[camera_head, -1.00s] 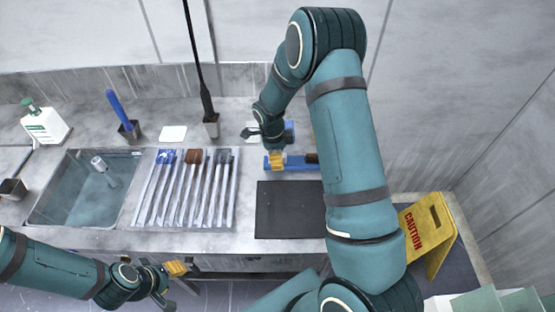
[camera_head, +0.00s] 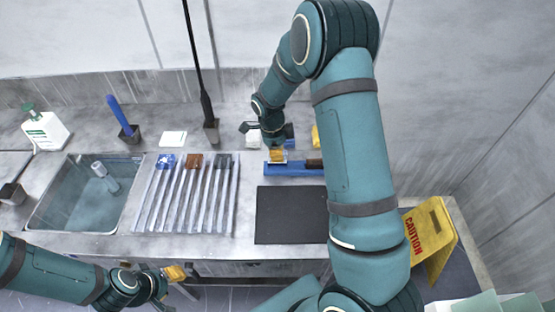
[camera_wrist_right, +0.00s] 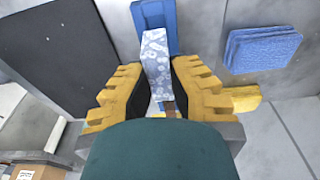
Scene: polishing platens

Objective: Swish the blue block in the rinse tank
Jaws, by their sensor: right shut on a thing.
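A block speckled blue and white (camera_wrist_right: 157,62) sits between the yellow fingers of my right gripper (camera_wrist_right: 158,80) in the right wrist view. The gripper is shut on it, and the fingers hide its lower part. In the head view my right gripper (camera_head: 277,155) is over the long blue holder (camera_head: 290,169), which also shows behind the block in the wrist view (camera_wrist_right: 158,14). Another blue block with white specks (camera_head: 166,161) lies at the rack's back end. The rinse tank (camera_head: 82,203) is the sunken basin at the left. My left gripper (camera_head: 176,274) is low, in front of the counter; its opening is unclear.
A ribbed rack (camera_head: 185,205) with brown and grey blocks stands between the tank and a dark mat (camera_head: 290,214). A tall dark rod in a holder (camera_head: 211,131) rises behind the rack. A blue sponge-like pad (camera_wrist_right: 262,48) lies near the gripper. A caution sign (camera_head: 430,238) is at right.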

